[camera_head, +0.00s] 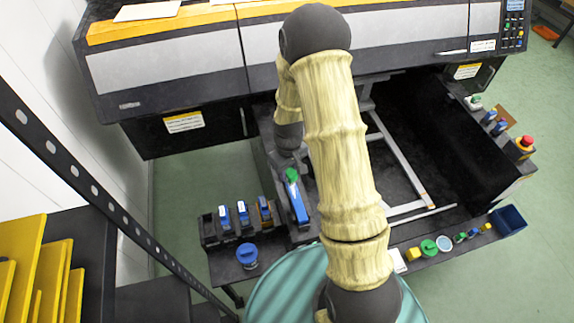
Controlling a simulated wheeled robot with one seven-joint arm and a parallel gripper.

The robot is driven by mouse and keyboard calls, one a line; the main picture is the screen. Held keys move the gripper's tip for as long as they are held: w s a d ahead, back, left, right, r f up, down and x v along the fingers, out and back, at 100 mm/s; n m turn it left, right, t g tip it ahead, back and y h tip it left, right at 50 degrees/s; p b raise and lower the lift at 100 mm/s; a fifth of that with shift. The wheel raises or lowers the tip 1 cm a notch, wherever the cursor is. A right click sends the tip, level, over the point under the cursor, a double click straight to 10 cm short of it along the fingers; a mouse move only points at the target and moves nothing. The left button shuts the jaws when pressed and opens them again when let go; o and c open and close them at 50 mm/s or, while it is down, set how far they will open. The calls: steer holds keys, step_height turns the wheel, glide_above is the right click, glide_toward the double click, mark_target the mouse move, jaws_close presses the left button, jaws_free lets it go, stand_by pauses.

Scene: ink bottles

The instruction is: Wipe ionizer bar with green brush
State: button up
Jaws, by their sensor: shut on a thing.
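My arm reaches forward over the machine's front, and its dark wrist end (288,138) points down. My gripper (289,163) is small and dark at that end and partly hidden by the wrist. It is shut on the green brush (291,175), of which only a small green part shows. A long dark bar with a blue face (299,206), likely the ionizer bar, lies just below the green part in the picture. The brush is at the bar's far end; I cannot tell whether they touch.
Several ink bottles (243,212) stand in a dark rack left of the bar, with a blue round cap (247,254) in front. The large printer (170,75) spans the back, with an open dark bay at right. Small items and a blue bin (508,220) line the right shelf.

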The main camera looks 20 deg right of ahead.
steer(key=shift+s+a, duration=0.1)
steer(key=shift+s, duration=0.15)
steer(key=shift+f, duration=0.1)
